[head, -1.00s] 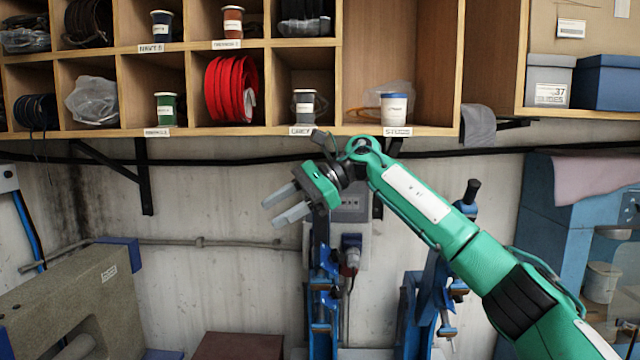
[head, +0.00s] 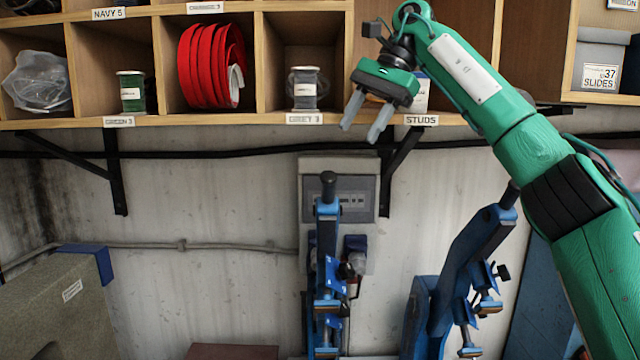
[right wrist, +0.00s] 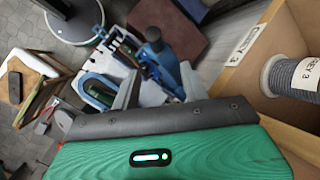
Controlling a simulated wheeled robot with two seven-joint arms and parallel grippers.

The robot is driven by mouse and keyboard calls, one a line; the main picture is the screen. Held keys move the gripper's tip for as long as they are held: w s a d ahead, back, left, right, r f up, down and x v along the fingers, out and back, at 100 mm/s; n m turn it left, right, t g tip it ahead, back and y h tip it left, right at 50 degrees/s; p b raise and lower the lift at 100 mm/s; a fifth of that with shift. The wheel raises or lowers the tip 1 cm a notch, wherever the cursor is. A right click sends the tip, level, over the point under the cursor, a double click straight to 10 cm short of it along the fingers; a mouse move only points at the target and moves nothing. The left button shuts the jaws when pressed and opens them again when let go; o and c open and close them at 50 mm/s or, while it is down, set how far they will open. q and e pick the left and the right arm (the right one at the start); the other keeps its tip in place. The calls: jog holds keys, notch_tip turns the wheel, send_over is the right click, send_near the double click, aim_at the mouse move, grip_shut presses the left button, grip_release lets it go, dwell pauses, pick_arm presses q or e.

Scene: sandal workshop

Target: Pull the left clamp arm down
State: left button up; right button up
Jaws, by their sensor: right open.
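The left clamp arm (head: 327,235) is blue with a black knob on top and stands upright in front of the grey wall box. The right clamp arm (head: 482,235) is also blue and leans to the right. My right gripper (head: 360,132) is open and empty, with its fingers pointing down. It is above and slightly right of the left clamp's knob, apart from it. In the right wrist view the left clamp arm (right wrist: 166,66) and its knob show beyond the spread fingers (right wrist: 160,90). My left gripper is not in view.
A wooden shelf (head: 245,120) runs along the wall close to my right gripper. It holds a red strap roll (head: 210,65), a green spool (head: 131,92) and a grey spool (head: 304,88). A grey machine (head: 60,310) stands at lower left.

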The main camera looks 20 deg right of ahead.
aim_at(334, 175)
jog(key=x, duration=0.4)
jog(key=s+p+x, duration=0.1)
jog(key=x, duration=0.3)
jog(key=p+x, duration=0.1)
jog(key=x, duration=0.3)
jog(key=shift+s+a, duration=0.2)
jog(key=shift+a, duration=0.05)
jog(key=shift+a+f, duration=0.15)
jog(key=shift+f, duration=0.05)
jog(key=shift+w+f, duration=0.1)
jog(key=shift+f, duration=0.1)
jog(key=c, duration=0.8)
grip_shut()
pick_arm(q)
jog(key=s+r, duration=0.2)
jog(key=s, duration=0.1)
jog(key=shift+s+r, duration=0.1)
jog(key=shift+r, duration=0.05)
